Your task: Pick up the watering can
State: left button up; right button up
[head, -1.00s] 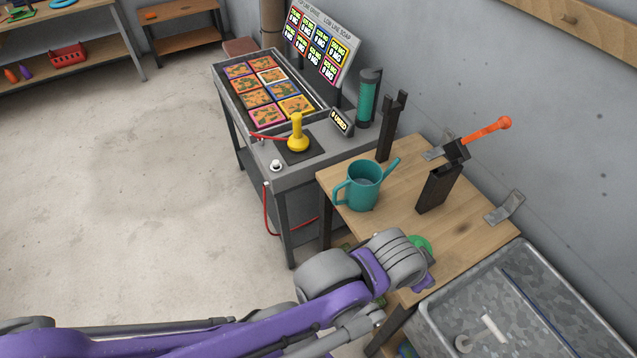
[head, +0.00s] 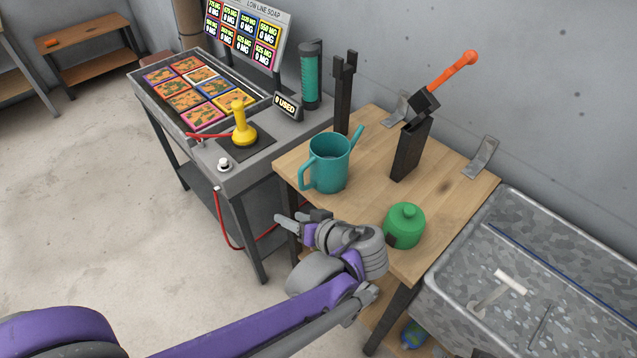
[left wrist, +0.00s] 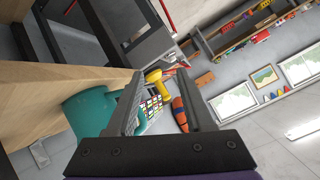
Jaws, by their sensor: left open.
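The teal watering can (head: 330,165) stands upright on the wooden table (head: 385,155), with its handle toward the left and its spout toward the back right. My left gripper (head: 283,223) is open and empty, just off the table's front left edge. It is apart from the can, nearer to me and slightly lower in the picture. In the left wrist view the open fingers (left wrist: 163,88) point past the can (left wrist: 88,112), which shows at the left, partly behind the left finger. My right gripper is in neither view.
A green lidded pot (head: 405,226) stands on the table right of my left wrist. A black holder with an orange-handled tool (head: 408,150) is behind. A metal sink (head: 520,270) adjoins at right, a grey game stand (head: 240,175) with yellow joystick (head: 240,130) at left.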

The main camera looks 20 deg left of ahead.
aim_at(303, 186)
pick_arm(q)
jog(key=w+d+f+n+t+y+b, duration=0.1)
jog(key=w+d+n+t+y+b, duration=0.1)
jog(key=w+d+n+y+b, duration=0.35)
jog(key=shift+n, duration=0.25)
jog(key=x, duration=0.5)
jog(key=w+x, duration=0.1)
jog(key=x, duration=0.4)
jog(key=shift+w+d+r, duration=0.1)
jog(key=shift+d+r, duration=0.1)
jog(key=shift+r, duration=0.05)
jog(key=shift+t, duration=0.3)
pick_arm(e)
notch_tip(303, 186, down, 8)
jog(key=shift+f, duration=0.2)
pick_arm(q)
grip_shut()
